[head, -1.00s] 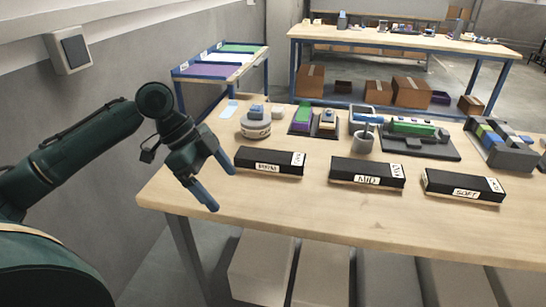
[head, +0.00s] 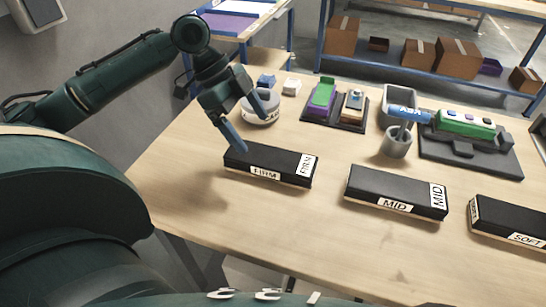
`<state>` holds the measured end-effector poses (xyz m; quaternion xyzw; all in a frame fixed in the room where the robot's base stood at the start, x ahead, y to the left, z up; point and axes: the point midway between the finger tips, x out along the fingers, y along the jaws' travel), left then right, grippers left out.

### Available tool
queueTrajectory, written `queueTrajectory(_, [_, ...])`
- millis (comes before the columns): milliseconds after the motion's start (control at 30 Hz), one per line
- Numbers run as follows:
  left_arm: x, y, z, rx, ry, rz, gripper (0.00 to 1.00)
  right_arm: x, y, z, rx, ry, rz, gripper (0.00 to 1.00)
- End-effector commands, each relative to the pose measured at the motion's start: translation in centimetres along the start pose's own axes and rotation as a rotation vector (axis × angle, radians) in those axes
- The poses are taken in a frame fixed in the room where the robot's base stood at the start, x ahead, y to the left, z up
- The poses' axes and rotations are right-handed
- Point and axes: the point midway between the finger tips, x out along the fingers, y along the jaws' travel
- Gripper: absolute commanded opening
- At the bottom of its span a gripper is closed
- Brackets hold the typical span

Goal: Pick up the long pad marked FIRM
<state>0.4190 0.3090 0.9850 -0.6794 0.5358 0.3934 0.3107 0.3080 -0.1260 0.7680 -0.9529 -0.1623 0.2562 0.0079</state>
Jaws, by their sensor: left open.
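The long black pad marked FIRM (head: 270,160) lies flat on the wooden table, with white labels on its front and top right end. My left gripper (head: 256,128) is open and empty. Two similar pads, marked MID (head: 390,187) and SOFT (head: 512,218), lie to the right. My right gripper is not in view.
Behind the pads stand a round grey piece (head: 262,118), a dark tray with green and purple blocks (head: 345,122), a grey cup (head: 396,143) holding a blue-handled tool, and a dark fixture with a green part (head: 466,124). The table front is clear.

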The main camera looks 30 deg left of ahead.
Motion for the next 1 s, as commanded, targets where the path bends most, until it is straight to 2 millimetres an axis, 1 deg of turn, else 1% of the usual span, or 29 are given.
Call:
queueTrajectory(33, [1.1,0.1,0.0,0.0,0.001,0.004,0.89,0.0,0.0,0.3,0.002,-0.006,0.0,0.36])
queueTrajectory(100, [2.4,0.1,0.0,0.001,0.002,0.003,0.89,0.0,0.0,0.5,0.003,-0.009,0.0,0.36])
queueTrajectory(200, [3.8,0.0,0.0,-0.001,0.002,0.002,0.89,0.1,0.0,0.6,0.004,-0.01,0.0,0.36])
queueTrajectory(433, [5.4,0.0,0.1,-0.002,0.001,0.002,0.89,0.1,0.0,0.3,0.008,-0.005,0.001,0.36])
queueTrajectory(600, [8.0,-0.2,0.3,-0.001,0.002,0.003,0.89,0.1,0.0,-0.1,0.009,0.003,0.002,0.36])
queueTrajectory(700, [9.2,-0.2,0.4,0.0,0.0,0.001,0.89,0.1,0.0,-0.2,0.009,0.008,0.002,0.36])
queueTrajectory(800, [9.8,-0.2,0.4,-0.001,0.001,0.0,0.89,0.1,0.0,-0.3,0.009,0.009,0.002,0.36])
queueTrajectory(1000, [9.8,-0.3,0.4,-0.001,0.0,-0.001,0.89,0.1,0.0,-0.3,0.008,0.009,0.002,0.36])
